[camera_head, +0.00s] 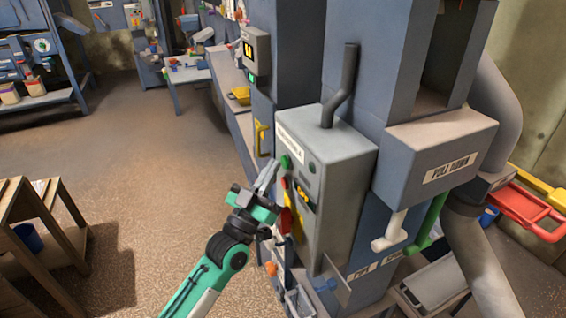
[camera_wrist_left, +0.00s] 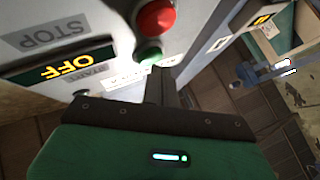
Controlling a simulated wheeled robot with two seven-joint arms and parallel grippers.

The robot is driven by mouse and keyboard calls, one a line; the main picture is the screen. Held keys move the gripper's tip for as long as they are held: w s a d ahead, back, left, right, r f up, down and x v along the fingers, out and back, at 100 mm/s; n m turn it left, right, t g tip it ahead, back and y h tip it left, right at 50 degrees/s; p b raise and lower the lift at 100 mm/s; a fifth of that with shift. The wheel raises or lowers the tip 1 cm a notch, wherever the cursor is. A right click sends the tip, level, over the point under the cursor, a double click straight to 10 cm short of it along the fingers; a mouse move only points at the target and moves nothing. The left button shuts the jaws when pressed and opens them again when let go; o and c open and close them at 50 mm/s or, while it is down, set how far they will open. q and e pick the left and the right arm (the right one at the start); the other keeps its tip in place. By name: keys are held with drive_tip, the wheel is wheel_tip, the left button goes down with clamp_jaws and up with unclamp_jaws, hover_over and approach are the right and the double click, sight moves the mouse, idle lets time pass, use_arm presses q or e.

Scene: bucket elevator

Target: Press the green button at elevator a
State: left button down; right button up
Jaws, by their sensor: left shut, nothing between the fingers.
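The grey control box (camera_head: 330,180) stands right of centre in the head view, with a label that seems to end in "A". Its green button (camera_head: 285,161) sits above a red button (camera_head: 284,182) on the left-facing side. In the left wrist view the green button (camera_wrist_left: 149,55) is below the red button (camera_wrist_left: 156,17), as that picture is turned over. My left gripper (camera_head: 270,170) is shut and empty, its fingers pointing up just left of the green button. The fingers (camera_wrist_left: 180,88) show close beside it in the wrist view. I cannot tell whether they touch. My right gripper is not in view.
An "OFF" display (camera_wrist_left: 62,68) lies beside the buttons in the wrist view. A "PULL DOWN" housing (camera_head: 435,160) with white and green handles is at right. A wooden rack (camera_head: 40,225) stands at left. Open floor lies between.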

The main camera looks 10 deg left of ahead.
use_arm(q)
drive_tip(key=shift+w+d, duration=0.2)
drive_tip(key=shift+d, duration=0.15)
idle(0.4)
drive_tip(key=shift+a, duration=0.1)
idle(0.3)
drive_tip(key=shift+s+a, duration=0.45)
drive_tip(key=shift+a, duration=0.15)
drive_tip(key=s+a, duration=0.2)
drive_tip(key=a, duration=0.2)
drive_tip(key=shift+s+a, duration=0.15)
drive_tip(key=shift+s, duration=0.25)
idle(0.5)
